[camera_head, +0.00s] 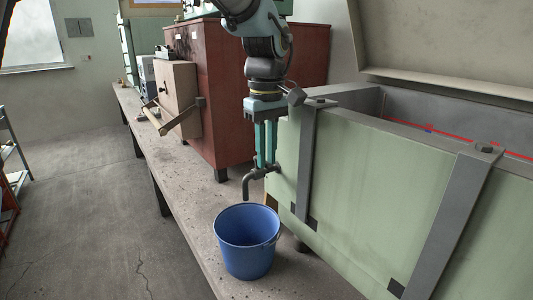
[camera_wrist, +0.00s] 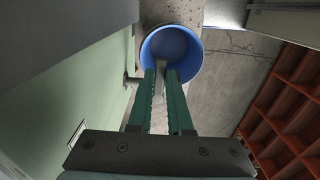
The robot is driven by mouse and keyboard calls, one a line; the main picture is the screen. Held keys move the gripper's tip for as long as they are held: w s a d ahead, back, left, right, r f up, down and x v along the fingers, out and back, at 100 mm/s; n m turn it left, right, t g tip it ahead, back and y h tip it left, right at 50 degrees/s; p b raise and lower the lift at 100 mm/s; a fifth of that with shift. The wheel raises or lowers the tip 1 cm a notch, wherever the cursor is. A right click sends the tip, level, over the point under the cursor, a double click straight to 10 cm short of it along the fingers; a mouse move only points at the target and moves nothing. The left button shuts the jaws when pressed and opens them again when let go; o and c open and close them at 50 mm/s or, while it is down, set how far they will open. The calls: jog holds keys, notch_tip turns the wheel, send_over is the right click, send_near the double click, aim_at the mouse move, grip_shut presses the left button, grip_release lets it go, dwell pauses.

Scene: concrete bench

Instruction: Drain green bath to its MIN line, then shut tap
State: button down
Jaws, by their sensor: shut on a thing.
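The green bath (camera_head: 400,205) fills the right side of the head view, with grey straps and an open lid. A red line (camera_head: 460,137) with a small blue mark runs along its inner wall; I cannot make out the liquid level or any lettering. In the wrist view my gripper (camera_wrist: 165,75) is above the blue bucket (camera_wrist: 190,80). No stream shows below the spout.
The blue bucket (camera_head: 247,255) stands on the concrete bench (camera_head: 190,190) below the spout. A red-brown cabinet (camera_head: 215,100) stands behind my gripper. A beige box with a lever (camera_head: 180,120) is further back. Open floor (camera_head: 80,200) lies to the left; orange shelving (camera_wrist: 290,110) shows in the wrist view.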

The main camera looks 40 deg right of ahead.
jog(key=shift+a, duration=0.1)
jog(key=shift+w+a+m+p, duration=0.15)
jog(key=shift+a+m+p, duration=0.25)
jog(key=shift+m, duration=0.9)
jog(key=shift+w+a+m+p, duration=0.25)
jog(key=shift+m+p, duration=0.3)
jog(key=shift+m, duration=0.75)
jog(key=shift+w+a+m+p, duration=0.1)
jog(key=shift+a+m+p, duration=0.3)
jog(key=shift+m, duration=0.9)
jog(key=c, duration=0.8)
grip_release()
jog(key=shift+c, duration=0.2)
notch_tip(320, 180, up, 11)
jog(key=b, duration=0.1)
